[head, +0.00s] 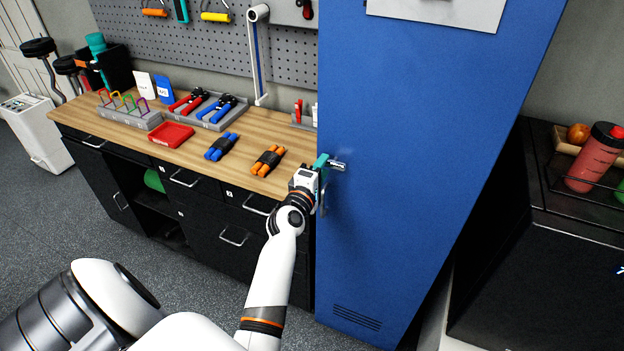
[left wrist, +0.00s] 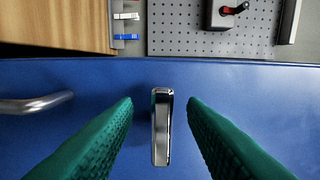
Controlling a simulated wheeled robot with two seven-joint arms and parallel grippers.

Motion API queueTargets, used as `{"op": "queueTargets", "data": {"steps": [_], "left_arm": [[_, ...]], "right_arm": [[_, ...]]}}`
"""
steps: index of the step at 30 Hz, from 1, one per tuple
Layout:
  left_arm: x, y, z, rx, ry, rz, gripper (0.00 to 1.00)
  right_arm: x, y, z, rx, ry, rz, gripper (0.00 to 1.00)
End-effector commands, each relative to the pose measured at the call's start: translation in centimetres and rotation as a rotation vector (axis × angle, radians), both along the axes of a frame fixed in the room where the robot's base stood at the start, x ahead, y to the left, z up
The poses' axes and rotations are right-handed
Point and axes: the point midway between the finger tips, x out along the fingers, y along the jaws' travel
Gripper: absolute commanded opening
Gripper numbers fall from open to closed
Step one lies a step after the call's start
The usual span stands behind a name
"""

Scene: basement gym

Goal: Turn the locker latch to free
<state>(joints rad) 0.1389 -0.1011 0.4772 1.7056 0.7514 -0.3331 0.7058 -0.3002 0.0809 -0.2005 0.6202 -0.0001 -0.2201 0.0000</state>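The blue locker (head: 420,150) stands right of the workbench with its door shut. Its small chrome latch (head: 338,165) sits on the door near the left edge. In the left wrist view the latch (left wrist: 162,126) lies between the two green fingers of my left gripper (left wrist: 160,108), with a gap on each side. The left gripper (head: 322,162) is open at the latch in the head view, and its fingers partly hide it. A chrome door handle (head: 323,199) is just below the latch, and it also shows in the left wrist view (left wrist: 36,104). My right gripper is not in view.
The wooden workbench (head: 85,116) on the left carries a red tray (head: 171,134), pliers in a grey holder, and blue and orange bundles. A pegboard (head: 190,40) hangs behind it. A dark cabinet with a red bottle (head: 593,160) stands at the right.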

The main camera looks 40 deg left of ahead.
Motion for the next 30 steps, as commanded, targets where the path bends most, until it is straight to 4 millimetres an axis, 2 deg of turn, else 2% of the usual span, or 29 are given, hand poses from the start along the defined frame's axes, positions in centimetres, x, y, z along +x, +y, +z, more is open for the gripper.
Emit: {"op": "queueTargets", "data": {"steps": [9, 15, 21, 30], "left_arm": [[-6.5, -1.6, 0.0, -0.001, 0.004, 0.0, 0.38], [-9.3, -2.3, -0.1, -0.002, 0.003, -0.001, 0.38], [-10.2, -2.5, 0.0, -0.002, 0.0, -0.001, 0.38], [-10.2, -2.5, 0.0, -0.002, 0.0, -0.001, 0.38]], "right_arm": [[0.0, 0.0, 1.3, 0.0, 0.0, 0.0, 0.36], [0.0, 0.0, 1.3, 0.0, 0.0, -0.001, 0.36], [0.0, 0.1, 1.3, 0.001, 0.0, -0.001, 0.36], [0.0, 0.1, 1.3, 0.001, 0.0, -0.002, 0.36]]}}
